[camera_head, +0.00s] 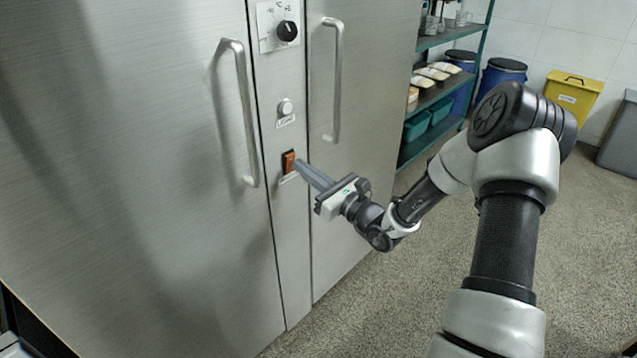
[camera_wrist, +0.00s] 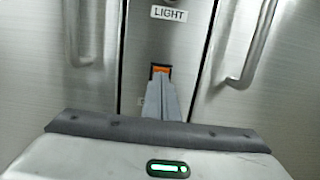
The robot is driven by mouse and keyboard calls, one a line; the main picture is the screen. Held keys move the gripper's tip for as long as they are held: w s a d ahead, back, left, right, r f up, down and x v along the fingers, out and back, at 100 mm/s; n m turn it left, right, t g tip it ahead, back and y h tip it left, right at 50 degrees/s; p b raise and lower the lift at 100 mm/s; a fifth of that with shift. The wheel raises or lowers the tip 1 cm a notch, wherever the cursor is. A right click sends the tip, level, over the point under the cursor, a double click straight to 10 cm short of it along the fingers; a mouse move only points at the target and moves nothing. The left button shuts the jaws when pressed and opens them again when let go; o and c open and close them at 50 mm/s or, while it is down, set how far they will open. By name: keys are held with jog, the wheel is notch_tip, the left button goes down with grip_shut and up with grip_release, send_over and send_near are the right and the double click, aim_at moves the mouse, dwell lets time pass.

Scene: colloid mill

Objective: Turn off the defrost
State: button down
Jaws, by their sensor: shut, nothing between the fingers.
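An orange rocker switch (camera_head: 288,162) in a dark frame sits low on the steel panel strip between two doors. A small label under it is partly covered and I cannot read it. My gripper (camera_head: 298,164) is shut and empty, its fingertips at the switch's right edge; I cannot tell whether they touch it. In the wrist view, the top of the orange switch (camera_wrist: 160,69) shows just beyond the fingertips (camera_wrist: 160,78), which hide its lower part.
Above the switch are a round white button (camera_head: 286,107) labelled LIGHT and a black dial (camera_head: 287,31). Long vertical handles stand out on both sides, left (camera_head: 240,115) and right (camera_head: 333,80). A green shelf (camera_head: 440,90) stands at the right; the floor before it is open.

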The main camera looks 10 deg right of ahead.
jog(key=shift+w+a+r, duration=0.15)
jog(key=shift+w+a, duration=0.25)
jog(key=shift+w, duration=0.15)
jog(key=r+p, duration=0.1)
jog(key=p, duration=0.2)
jog(key=shift+w+a+r+g+h+p, duration=0.2)
jog(key=shift+a+r+g+h+p, duration=0.1)
jog(key=shift+r+g+p, duration=0.1)
jog(key=shift+w+r+p, duration=0.1)
jog(key=shift+p, duration=0.5)
jog(key=shift+f+g+b, duration=0.3)
jog(key=shift+f+b, duration=0.1)
jog(key=shift+f, duration=0.15)
jog(key=shift+r, duration=0.15)
